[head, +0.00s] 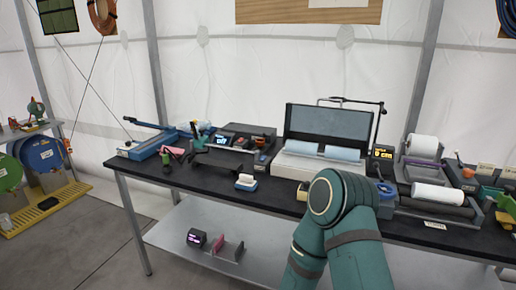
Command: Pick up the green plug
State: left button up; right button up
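A small dark green piece (166,159) lies near the front left part of the black-topped workbench (290,198), beside a pink piece (178,151). It may be the green plug, but it is too small to be sure. A teal link of my arm (345,240) rises from the bottom and covers part of the bench's front edge right of the middle. Neither of my grippers shows in this view.
A blue lever tool (148,146) is at the bench's left end. An open case (325,135) stands at the back middle. A white-and-blue block (246,182) sits near the front edge. Paper rolls (438,194) and trays crowd the right. A lower shelf (180,230) holds small items.

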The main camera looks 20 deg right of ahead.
aim_at(166, 156)
jog(key=i+z, duration=0.1)
jog(key=z, duration=0.25)
jog(key=j+z, duration=0.15)
jog(key=z, duration=0.25)
jog(key=i+j+z, duration=0.1)
jog(key=z, duration=0.25)
jog(key=i+j+z, duration=0.1)
jog(key=j+z, duration=0.2)
jog(key=j, duration=0.15)
jog(key=j+z, duration=0.25)
jog(key=j, duration=0.2)
jog(key=i+j+z, duration=0.1)
jog(key=j, duration=0.4)
jog(key=j+z, duration=0.1)
jog(key=j, duration=0.35)
jog(key=i, duration=0.05)
